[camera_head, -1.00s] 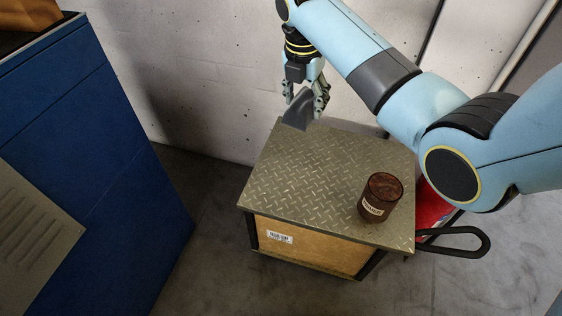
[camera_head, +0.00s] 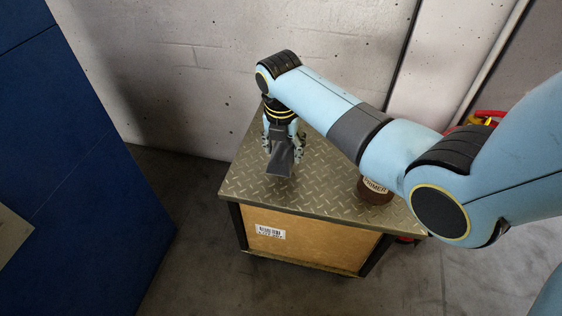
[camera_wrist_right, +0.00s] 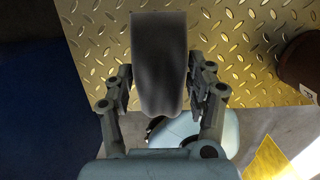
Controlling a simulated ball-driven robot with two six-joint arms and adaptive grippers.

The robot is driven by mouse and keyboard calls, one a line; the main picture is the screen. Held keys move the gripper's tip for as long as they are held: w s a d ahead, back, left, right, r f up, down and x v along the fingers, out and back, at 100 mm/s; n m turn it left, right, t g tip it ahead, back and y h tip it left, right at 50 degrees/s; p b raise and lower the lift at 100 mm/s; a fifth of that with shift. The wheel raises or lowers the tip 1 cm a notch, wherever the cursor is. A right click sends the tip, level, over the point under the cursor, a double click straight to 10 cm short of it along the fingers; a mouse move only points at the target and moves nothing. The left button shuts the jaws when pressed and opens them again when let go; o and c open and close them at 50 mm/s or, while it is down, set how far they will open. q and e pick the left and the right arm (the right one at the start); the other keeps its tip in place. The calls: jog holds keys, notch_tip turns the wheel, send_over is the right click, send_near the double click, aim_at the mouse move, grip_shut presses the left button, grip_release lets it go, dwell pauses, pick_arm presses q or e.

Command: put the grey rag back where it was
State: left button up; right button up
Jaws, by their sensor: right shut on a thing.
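The grey rag (camera_head: 281,161) hangs from my right gripper (camera_head: 283,143) in the head view. The gripper is shut on it, over the left part of the cabinet's diamond-plate top (camera_head: 310,185). In the right wrist view the rag (camera_wrist_right: 160,62) sits between the two fingers of the gripper (camera_wrist_right: 162,95), with the plate behind it. I cannot tell whether the rag's lower end touches the plate. My left gripper is not in view.
A brown primer can (camera_head: 374,191) stands on the plate to the right, partly hidden by my right arm; it also shows in the right wrist view (camera_wrist_right: 300,62). A blue cabinet (camera_head: 80,170) stands at the left. The plate's front left is clear.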

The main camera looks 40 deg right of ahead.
aim_at(282, 156)
jog(key=shift+w+f, duration=0.3)
jog(key=shift+w, duration=0.05)
jog(key=shift+f, duration=0.15)
notch_tip(282, 156, down, 3)
jog(key=shift+r+b, duration=0.15)
jog(key=shift+b, duration=0.75)
jog(key=shift+f, duration=0.5)
jog(key=shift+r, duration=0.1)
jog(key=o, duration=1)
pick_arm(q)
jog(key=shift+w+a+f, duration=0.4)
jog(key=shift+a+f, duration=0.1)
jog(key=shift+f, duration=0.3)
